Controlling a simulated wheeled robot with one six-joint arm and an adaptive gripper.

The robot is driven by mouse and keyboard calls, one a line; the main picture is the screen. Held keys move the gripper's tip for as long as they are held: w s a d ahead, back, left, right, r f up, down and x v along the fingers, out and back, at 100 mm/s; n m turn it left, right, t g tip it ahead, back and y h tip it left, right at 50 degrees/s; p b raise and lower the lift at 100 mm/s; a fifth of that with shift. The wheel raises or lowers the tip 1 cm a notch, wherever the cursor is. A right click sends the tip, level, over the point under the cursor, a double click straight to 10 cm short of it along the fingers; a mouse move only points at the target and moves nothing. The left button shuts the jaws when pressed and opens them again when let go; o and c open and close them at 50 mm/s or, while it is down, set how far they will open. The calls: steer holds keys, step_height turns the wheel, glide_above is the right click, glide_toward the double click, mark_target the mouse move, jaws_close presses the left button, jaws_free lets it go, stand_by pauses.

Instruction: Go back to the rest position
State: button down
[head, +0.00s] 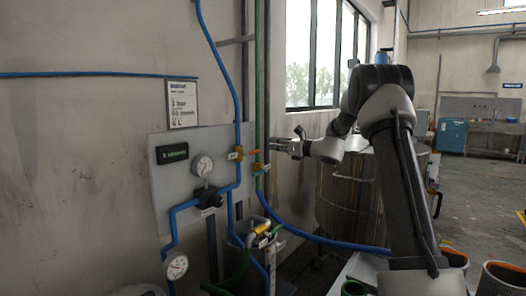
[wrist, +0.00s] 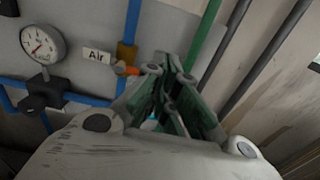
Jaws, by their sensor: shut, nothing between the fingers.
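My gripper (head: 276,145) is at the end of my arm, to the right of the wall panel and close to the green pipe in the head view. In the wrist view my gripper (wrist: 168,62) points toward the pipes, with its fingers together and nothing held between them. The orange valve fitting (head: 236,153) on the blue pipe is just left of the fingertips in the head view. In the wrist view the orange fitting (wrist: 127,56) sits next to the "Air" label (wrist: 97,55). I cannot tell whether the fingers touch any pipe.
A pressure gauge (head: 203,166) and a green display (head: 172,153) are on the wall panel, with a second gauge (head: 176,266) lower down. A large metal vat (head: 345,190) stands behind my arm. Open floor (head: 475,195) lies at the right.

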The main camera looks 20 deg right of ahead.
steer(key=s+f+n+g, duration=0.4)
steer(key=s+f+n, duration=0.3)
steer(key=f, duration=0.4)
steer(key=s+a+f+n+g+h, duration=0.25)
steer(key=s+n+g, duration=0.3)
steer(key=s, duration=0.65)
steer(key=s+d+r+n+h, duration=0.1)
steer(key=s+n, duration=0.4)
steer(key=s, duration=0.7)
steer(key=s+d+r+n+h, duration=0.2)
steer(key=s+n, duration=0.4)
steer(key=s, duration=0.6)
steer(key=s+d+r+n+h, duration=0.1)
steer(key=s+r+n+h, duration=0.3)
steer(key=s, duration=0.7)
steer(key=shift+s+d+n+g+h, duration=0.15)
steer(key=shift+s+n+g+h, duration=0.25)
steer(key=shift+n+h, duration=0.2)
